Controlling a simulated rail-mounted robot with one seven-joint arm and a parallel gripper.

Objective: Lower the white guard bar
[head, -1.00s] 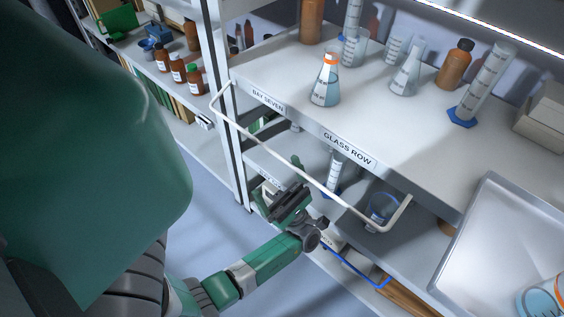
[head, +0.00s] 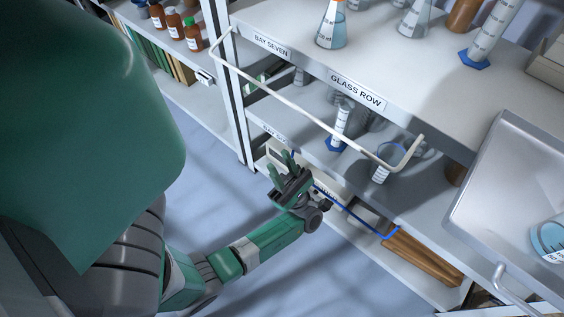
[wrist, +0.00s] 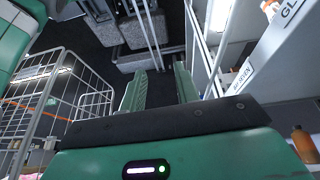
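The white guard bar (head: 300,108) is a thin U-shaped rail along the front of the shelf labelled Glass Row. Its long rod stands out from the shelf, with bent ends at the upper left and lower right. My gripper (head: 281,165) is below and in front of the rod, apart from it in the head view, with its fingers pointing up. In the wrist view the two green fingers (wrist: 160,72) are spread with nothing between them. Pale rods (wrist: 196,45) show right of the fingers; I cannot tell which is the guard bar.
A blue bar (head: 352,219) runs along the lower shelf, near a brown block (head: 425,258). A flask (head: 332,28) and a cylinder (head: 494,32) stand on the top shelf. A metal tray (head: 515,185) is at right. A wire basket (wrist: 60,95) is left in the wrist view.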

